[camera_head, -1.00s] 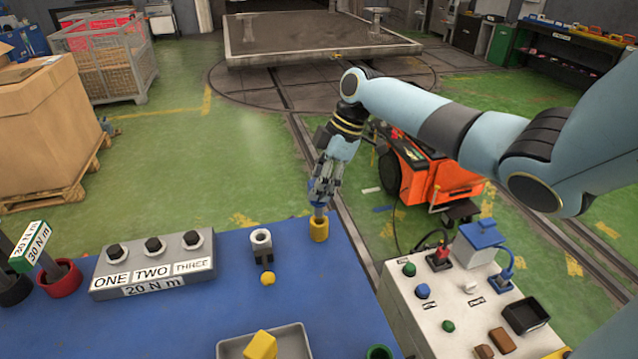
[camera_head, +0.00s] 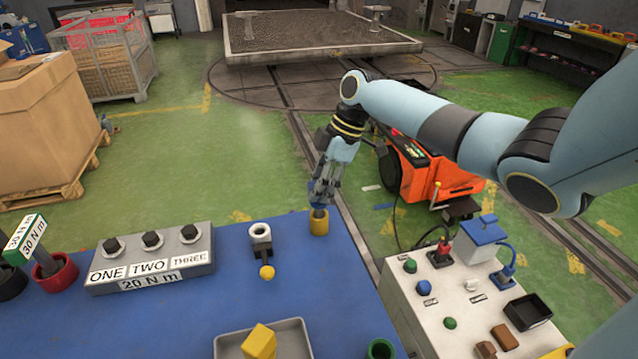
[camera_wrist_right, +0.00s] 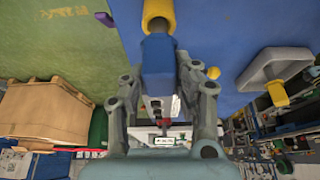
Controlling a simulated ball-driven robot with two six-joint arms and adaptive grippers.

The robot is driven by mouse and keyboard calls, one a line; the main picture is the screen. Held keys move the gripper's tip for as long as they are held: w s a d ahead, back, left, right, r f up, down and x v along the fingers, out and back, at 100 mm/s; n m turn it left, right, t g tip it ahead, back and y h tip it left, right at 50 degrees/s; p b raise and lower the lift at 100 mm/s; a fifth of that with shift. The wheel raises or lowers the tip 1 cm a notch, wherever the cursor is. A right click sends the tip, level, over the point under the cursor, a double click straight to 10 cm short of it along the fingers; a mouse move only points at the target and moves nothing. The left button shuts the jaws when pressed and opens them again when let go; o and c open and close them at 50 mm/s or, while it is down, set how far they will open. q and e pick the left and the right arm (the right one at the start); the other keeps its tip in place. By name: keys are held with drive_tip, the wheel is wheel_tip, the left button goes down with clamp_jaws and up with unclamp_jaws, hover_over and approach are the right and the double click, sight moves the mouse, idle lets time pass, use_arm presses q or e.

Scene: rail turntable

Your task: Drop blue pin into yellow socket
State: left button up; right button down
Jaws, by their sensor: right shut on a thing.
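The yellow socket (camera_head: 319,225) stands upright near the far right corner of the blue table. My right gripper (camera_head: 321,196) is directly above it, pointing down, shut on the blue pin (camera_head: 317,205). In the right wrist view the blue pin (camera_wrist_right: 158,68) sits between the two fingers, and its grey lower end reaches the mouth of the yellow socket (camera_wrist_right: 158,14). The tip appears to be inside the rim; how deep is hidden. My left gripper is not in view.
A grey holder (camera_head: 261,236) with a yellow ball-like knob stands left of the socket. A labelled block (camera_head: 150,262), a grey tray (camera_head: 290,335) and a green ring (camera_head: 380,349) are also on the table. A control box (camera_head: 450,300) stands to the right.

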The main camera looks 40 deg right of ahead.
drive_tip(key=shift+f+b, duration=1.2)
drive_tip(key=shift+f, duration=0.4)
drive_tip(key=c, duration=0.9)
unclamp_jaws()
drive_tip(key=v, duration=1.2)
